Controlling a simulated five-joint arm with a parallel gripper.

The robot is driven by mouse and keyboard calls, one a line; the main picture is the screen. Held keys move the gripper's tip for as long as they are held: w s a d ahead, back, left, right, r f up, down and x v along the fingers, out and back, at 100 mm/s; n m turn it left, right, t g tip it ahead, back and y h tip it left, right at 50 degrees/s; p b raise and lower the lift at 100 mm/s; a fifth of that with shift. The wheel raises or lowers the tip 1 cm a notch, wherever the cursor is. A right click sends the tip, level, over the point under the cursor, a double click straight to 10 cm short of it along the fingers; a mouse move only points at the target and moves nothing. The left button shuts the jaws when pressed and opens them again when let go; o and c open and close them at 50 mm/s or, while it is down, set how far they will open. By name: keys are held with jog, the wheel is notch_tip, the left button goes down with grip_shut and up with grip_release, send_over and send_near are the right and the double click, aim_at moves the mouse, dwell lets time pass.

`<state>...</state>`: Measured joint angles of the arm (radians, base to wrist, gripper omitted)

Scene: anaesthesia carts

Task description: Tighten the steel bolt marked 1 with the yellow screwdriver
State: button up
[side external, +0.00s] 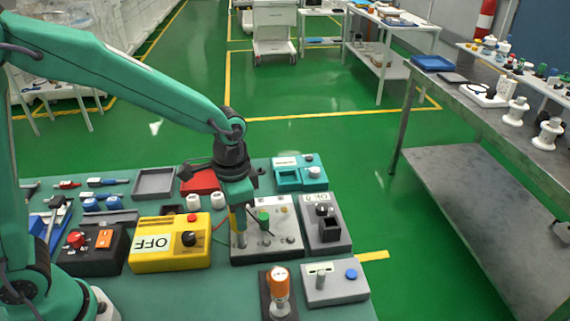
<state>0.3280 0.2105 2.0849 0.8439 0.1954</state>
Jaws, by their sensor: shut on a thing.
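My gripper (238,201) points down over the left part of a grey box with a pale top plate (277,249). It is shut on the yellow screwdriver (238,220), which is held upright with its lower end at or just above the left side of the plate. Small steel parts and a green knob (263,215) show on the plate. I cannot read a mark 1, and a bolt under the screwdriver cannot be made out. Whether the tip touches a bolt cannot be told.
A yellow box marked OFF (170,254) stands close on the left. A dark-topped grey box (335,238) stands close on the right. A teal box (301,178) stands behind.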

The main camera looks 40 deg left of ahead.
dwell(0.7)
jog(key=shift+r, duration=3)
